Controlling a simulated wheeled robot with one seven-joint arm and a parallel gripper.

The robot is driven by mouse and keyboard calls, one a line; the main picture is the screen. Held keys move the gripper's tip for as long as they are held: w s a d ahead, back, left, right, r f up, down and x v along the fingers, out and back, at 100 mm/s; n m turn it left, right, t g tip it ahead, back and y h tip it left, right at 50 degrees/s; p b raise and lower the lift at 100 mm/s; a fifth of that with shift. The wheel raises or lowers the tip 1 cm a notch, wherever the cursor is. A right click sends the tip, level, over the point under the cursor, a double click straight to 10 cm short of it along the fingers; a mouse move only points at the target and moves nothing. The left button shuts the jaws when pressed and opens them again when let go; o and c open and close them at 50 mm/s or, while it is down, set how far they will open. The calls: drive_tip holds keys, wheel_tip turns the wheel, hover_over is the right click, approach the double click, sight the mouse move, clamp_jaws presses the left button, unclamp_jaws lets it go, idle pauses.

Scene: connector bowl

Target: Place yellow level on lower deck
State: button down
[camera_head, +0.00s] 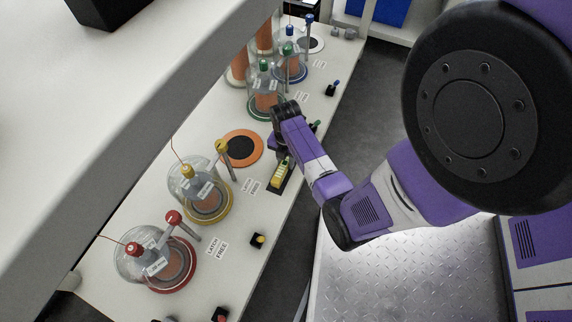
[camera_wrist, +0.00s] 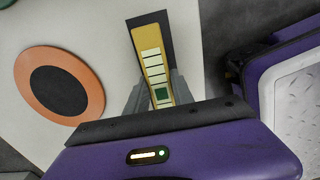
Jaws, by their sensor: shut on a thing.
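The yellow level (camera_wrist: 153,62), a slim yellow bar with pale segments and a green window, lies between the two grey fingers of my gripper (camera_wrist: 158,90). The gripper is shut on it near its green end. In the head view the yellow level (camera_head: 279,175) shows at the right edge of the white bench, below my gripper (camera_head: 279,153). A dark rectangular pad (camera_wrist: 143,19) is behind or under the level; I cannot tell whether they touch. A white lower surface (camera_head: 130,215) carries the apparatus; a pale upper slab (camera_head: 150,90) overhangs it at left.
Glass domes with red (camera_head: 163,263), yellow (camera_head: 203,192) and green (camera_head: 264,92) fittings stand along the bench. An orange ring with a black centre (camera_head: 258,153) lies beside my gripper. Small black blocks, one with a yellow knob (camera_head: 258,240), line the right edge. Grey floor lies beyond.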

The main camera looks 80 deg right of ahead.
drive_tip(key=shift+f, duration=0.65)
drive_tip(key=c, duration=1.1)
unclamp_jaws()
drive_tip(key=shift+f, duration=0.15)
